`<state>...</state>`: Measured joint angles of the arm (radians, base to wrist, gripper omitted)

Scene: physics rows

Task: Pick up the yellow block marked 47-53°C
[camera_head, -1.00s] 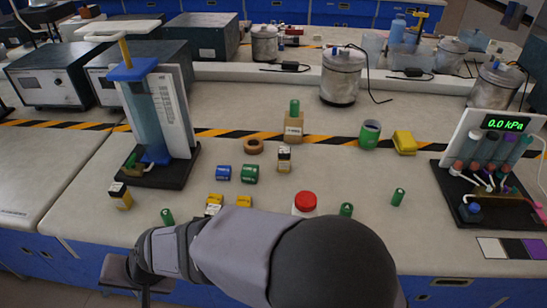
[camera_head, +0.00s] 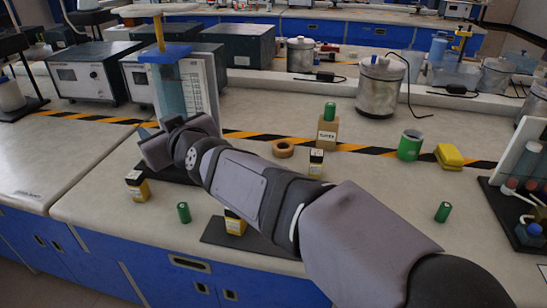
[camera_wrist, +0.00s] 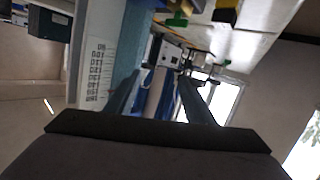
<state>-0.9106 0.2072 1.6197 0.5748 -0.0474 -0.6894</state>
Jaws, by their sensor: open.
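My gripper (camera_head: 148,140) is open and empty, in front of the blue-topped apparatus (camera_head: 172,52). Its spread fingers also show in the wrist view (camera_wrist: 158,98). Small yellow blocks with dark tops and white labels stand on the bench. One yellow block (camera_head: 138,190) is at the left, just below my gripper. Another yellow block (camera_head: 236,226) is at the front, partly behind my arm. A third yellow block (camera_head: 316,168) is beyond my arm. Their markings are too small to read, so I cannot tell which says 47-53°C.
Green cylinders stand at the front (camera_head: 184,212) and right (camera_head: 443,212). My arm hides the middle bench. The right front is mostly clear.

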